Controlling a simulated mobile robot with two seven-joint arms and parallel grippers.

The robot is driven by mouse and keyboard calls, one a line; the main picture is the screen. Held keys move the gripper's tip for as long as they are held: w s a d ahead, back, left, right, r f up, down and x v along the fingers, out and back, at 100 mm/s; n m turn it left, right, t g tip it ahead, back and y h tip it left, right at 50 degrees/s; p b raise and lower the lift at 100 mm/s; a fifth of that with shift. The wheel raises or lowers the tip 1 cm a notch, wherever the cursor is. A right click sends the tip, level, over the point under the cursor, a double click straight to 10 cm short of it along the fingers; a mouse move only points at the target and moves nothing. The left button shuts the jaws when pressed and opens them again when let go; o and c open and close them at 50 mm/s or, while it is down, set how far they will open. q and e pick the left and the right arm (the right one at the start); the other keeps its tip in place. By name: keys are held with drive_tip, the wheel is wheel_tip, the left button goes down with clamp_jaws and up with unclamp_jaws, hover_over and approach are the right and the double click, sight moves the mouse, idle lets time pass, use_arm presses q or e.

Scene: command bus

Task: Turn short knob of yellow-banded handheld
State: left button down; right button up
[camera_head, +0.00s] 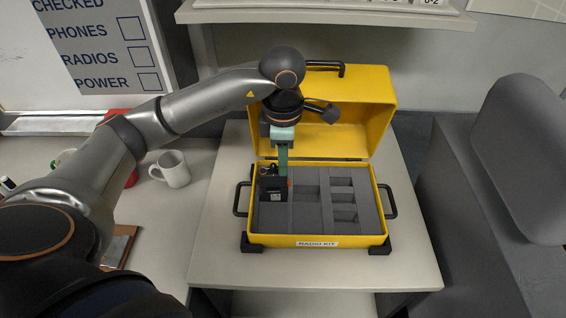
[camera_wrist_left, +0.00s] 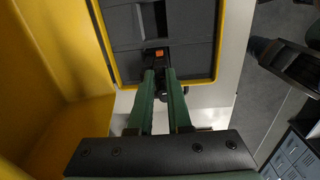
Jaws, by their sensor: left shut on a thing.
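A black handheld radio (camera_head: 271,188) sits in the left part of the grey foam in the yellow case (camera_head: 317,240). No yellow band can be made out on it. My left gripper (camera_head: 284,180) reaches down from above with its green fingers at the handheld's top end. In the left wrist view the left gripper's fingers (camera_wrist_left: 161,74) close in on a small dark part beside an orange spot (camera_wrist_left: 159,53). The gripper is shut on what looks like a knob; the fingers hide which one. My right gripper is out of view.
The case's open lid (camera_head: 350,110) stands behind the gripper. Empty foam slots (camera_head: 342,196) lie to the right. A white mug (camera_head: 175,170) stands on the left desk, with a red object behind my arm. A grey seat (camera_head: 525,150) is at the right.

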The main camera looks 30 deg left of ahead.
use_arm(q)
drive_tip(key=shift+n+b, duration=0.35)
drive_tip(key=shift+n, duration=0.85)
drive_tip(key=c, duration=0.8)
unclamp_jaws()
drive_tip(key=shift+c, duration=0.2)
wheel_tip(320, 180, up, 12)
drive_tip(key=p, duration=0.1)
drive_tip(key=shift+s+d+r+p, duration=0.15)
drive_tip(key=shift+r+p, duration=0.1)
drive_tip(key=shift+p, duration=0.05)
